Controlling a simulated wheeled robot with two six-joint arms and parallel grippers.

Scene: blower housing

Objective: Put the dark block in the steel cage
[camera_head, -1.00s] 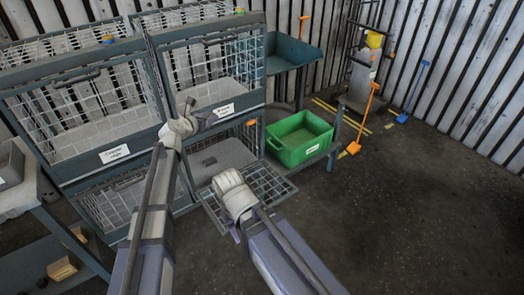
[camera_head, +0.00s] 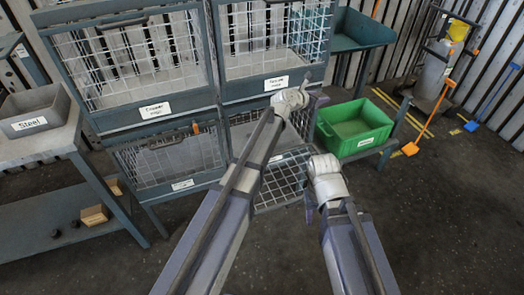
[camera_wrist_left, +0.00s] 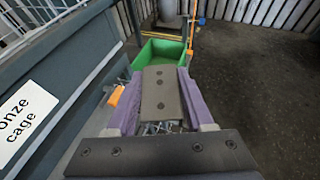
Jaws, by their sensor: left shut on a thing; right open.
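My left gripper (camera_head: 292,98) is in front of the right-hand cages, just below the upper one's label. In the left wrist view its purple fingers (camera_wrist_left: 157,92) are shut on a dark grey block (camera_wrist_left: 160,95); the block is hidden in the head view. My right gripper (camera_head: 325,170) is open, lower and further right, in front of a lowered mesh door (camera_head: 282,185). The lower left cage (camera_head: 165,160) is closed, with a label too small to read. I cannot tell which cage is the steel one.
The upper left cage (camera_head: 130,60) is labelled copper; the upper right one reads "onze cage" on its label (camera_wrist_left: 22,118). A green bin (camera_head: 353,128) stands right of the cages. A grey bin marked Steel (camera_head: 35,112) stands on a left table.

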